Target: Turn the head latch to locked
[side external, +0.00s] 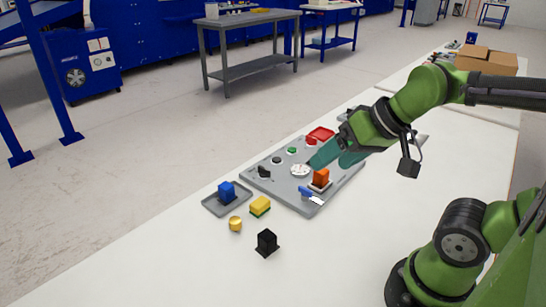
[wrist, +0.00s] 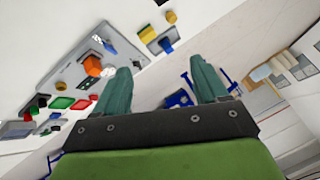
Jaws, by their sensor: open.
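A grey panel (side external: 285,194) lies on the white table and carries several controls. A blue lever (side external: 305,191) sits near its front edge, and a black knob-like part (side external: 264,172) is at its left. Which of these is the head latch I cannot tell. An orange block (side external: 321,176) stands on the panel's right part, and a round white dial (side external: 300,170) is beside it. My gripper (side external: 329,163) is open and empty, with teal fingers above the panel's right part. In the wrist view, the fingers (wrist: 160,66) are apart, with the blue lever (wrist: 109,47) and orange block (wrist: 92,65) left of them.
A yellow block (side external: 260,206), a gold cylinder (side external: 235,223) and a black part (side external: 267,243) stand in front.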

